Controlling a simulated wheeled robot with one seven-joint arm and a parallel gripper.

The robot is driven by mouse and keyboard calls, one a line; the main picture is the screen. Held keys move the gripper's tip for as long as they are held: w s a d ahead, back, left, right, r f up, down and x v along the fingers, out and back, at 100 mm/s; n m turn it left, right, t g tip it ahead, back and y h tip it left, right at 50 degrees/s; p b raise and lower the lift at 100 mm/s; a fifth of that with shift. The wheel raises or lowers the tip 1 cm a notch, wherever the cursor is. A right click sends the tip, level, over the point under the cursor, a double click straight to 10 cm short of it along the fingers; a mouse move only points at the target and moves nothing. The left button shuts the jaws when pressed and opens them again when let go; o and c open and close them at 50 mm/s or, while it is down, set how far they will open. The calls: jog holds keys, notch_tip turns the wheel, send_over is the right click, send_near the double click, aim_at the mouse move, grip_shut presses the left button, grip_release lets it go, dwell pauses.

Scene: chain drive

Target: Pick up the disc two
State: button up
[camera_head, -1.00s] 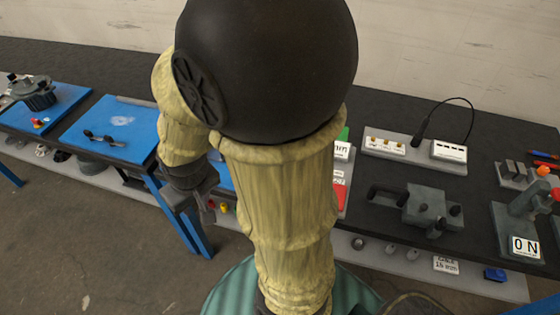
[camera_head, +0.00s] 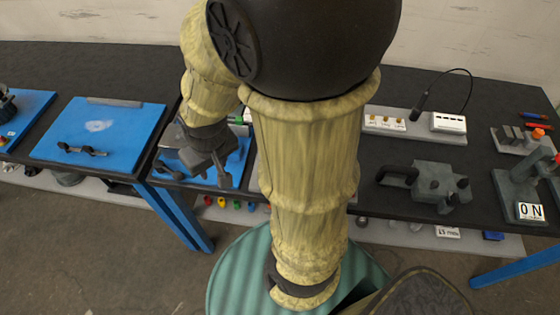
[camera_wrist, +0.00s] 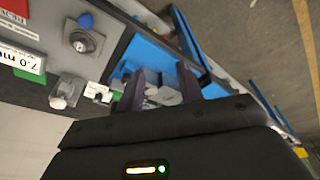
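My gripper (camera_head: 222,170) is over the blue tray (camera_head: 238,170) beside the tall part of my arm in the head view. In the wrist view my gripper (camera_wrist: 160,88) has its two dark fingers apart. Grey pieces (camera_wrist: 164,92) show beyond and between the fingers, on the blue surface (camera_wrist: 150,52). I cannot tell which of them, if any, is disc two. No contact with a finger is clear.
A blue plate (camera_head: 70,145) with a small dark linkage lies left. A grey clamp block (camera_head: 437,185) and an ON stand (camera_head: 530,210) are right. A round grey knob part (camera_wrist: 84,40) lies near the tray in the wrist view. My arm hides the middle of the bench.

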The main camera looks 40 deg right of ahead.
jog(key=shift+o, duration=1.4)
jog(key=shift+f, duration=0.1)
jog(key=w+d+f+n+g+h+b, duration=0.3)
jog(key=w+f+n+g+h+b, duration=0.1)
jog(key=w+f+n+h+b, duration=0.1)
jog(key=w+d+f+n+g+h+b, duration=0.2)
jog(key=w+f+n+g+h+b, duration=0.2)
jog(key=f+n+h+b, duration=0.2)
notch_tip(320, 180, down, 2)
jog(key=shift+w+d+f+n+g+h, duration=0.25)
jog(key=shift+w+d+n+g+h, duration=0.15)
jog(key=shift+n+h, duration=0.3)
jog(key=p+x, duration=0.1)
jog(key=x, duration=1)
jog(key=shift+s+d+f, duration=0.1)
jog(key=shift+d+f, duration=0.1)
jog(key=shift+f, duration=0.05)
jog(key=shift+s+d+f, duration=0.15)
jog(key=shift+d+f, duration=0.05)
jog(key=shift+d, duration=0.05)
